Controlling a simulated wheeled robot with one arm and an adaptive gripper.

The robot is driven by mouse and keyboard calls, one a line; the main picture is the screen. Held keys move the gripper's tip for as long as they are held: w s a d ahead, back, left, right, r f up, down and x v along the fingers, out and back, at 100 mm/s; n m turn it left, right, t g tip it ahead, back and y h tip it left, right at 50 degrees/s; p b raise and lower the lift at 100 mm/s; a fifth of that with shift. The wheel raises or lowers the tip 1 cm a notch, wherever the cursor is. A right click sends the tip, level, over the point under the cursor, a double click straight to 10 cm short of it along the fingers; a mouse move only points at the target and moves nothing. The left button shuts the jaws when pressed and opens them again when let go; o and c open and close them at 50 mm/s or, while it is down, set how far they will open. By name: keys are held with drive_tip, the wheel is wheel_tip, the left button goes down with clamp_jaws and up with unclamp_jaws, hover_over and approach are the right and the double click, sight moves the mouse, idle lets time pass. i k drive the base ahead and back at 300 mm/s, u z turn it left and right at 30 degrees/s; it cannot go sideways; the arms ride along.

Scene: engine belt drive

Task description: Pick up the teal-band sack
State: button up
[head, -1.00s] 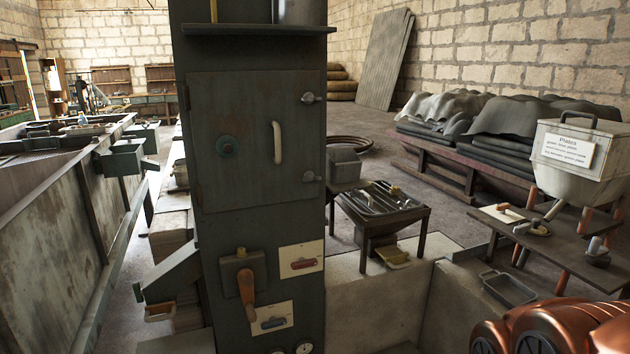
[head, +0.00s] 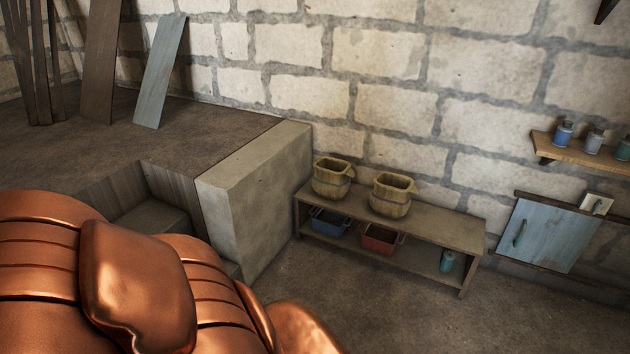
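Two open-topped, tan woven sacks stand upright side by side on a low wooden bench against the block wall. The left sack (head: 332,180) has a band that looks dull green-teal. The right sack (head: 392,196) has a band that looks more yellow-olive; the colours are hard to tell at this distance. My gripper does not show in the head view. Large copper-coloured parts, which look like my own arm, fill the lower left.
The low bench (head: 440,222) holds a blue bin (head: 328,222), a red bin (head: 380,239) and a teal container (head: 447,261) on its lower shelf. A concrete block (head: 262,195) adjoins its left end. Floor in front is clear. A wall shelf (head: 575,152) holds jars.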

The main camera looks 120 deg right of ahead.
sight(331, 180)
drive_tip(key=z, duration=4.9)
drive_tip(key=i, duration=1)
drive_tip(key=z, duration=0.35)
drive_tip(key=i, duration=1.4)
drive_tip(key=u, duration=1.35)
drive_tip(key=i, duration=0.85)
drive_tip(key=u, duration=0.9)
